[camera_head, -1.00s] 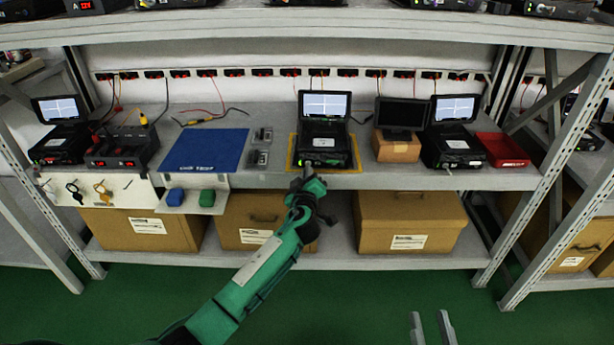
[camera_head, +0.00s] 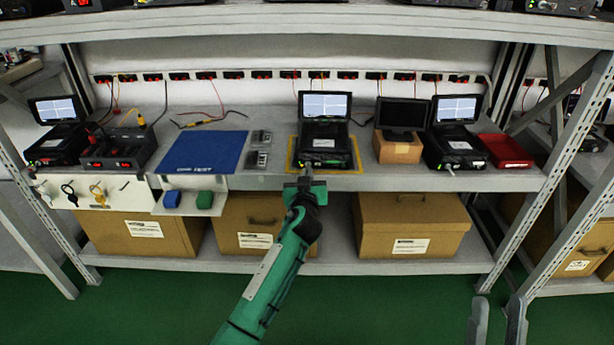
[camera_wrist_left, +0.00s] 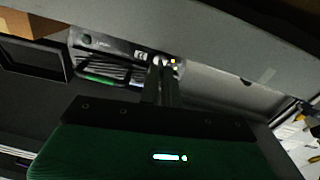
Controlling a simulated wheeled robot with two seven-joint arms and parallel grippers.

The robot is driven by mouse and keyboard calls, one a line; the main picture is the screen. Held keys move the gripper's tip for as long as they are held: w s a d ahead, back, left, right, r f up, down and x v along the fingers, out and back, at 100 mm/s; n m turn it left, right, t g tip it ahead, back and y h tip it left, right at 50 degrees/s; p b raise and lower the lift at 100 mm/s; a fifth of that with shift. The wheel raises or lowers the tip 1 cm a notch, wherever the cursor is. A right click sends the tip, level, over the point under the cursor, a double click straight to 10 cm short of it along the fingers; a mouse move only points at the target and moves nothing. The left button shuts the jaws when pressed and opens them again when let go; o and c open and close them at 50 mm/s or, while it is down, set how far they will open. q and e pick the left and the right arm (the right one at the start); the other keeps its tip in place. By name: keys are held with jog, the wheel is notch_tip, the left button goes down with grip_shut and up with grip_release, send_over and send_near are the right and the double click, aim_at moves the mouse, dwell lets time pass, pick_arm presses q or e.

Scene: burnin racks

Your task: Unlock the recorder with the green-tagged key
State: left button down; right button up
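The recorder (camera_head: 323,150) with a lit screen (camera_head: 325,106) stands on a yellow-edged mat at the middle of the shelf. My left gripper (camera_head: 306,172) is at its lower front edge. The white key panel (camera_head: 125,195) at the left carries a black-tagged key (camera_head: 69,193) and a yellow-tagged key (camera_head: 97,192); I see no green tag there. My right gripper (camera_head: 497,318) is open and empty, low at the right.
A small dark monitor (camera_head: 402,115) on a carton and another recorder (camera_head: 455,147) stand to the right, then a red tray (camera_head: 505,151). A blue mat (camera_head: 203,151) lies left. Cartons fill the lower shelf.

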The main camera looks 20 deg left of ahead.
pick_arm(q)
jog(key=shift+m+p, duration=1.25)
jog(key=shift+m, duration=4.05)
pick_arm(e)
jog(key=w+a+f+g, duration=0.1)
jog(key=f+g, duration=0.2)
jog(key=f, duration=0.2)
jog(key=w+a+f+g+h, duration=0.1)
jog(key=w+a+f+g, duration=0.1)
jog(key=f+g, duration=0.2)
jog(key=shift+a+f, duration=0.3)
jog(key=shift+f, duration=0.2)
pick_arm(q)
jog(key=c, duration=1.9)
grip_release()
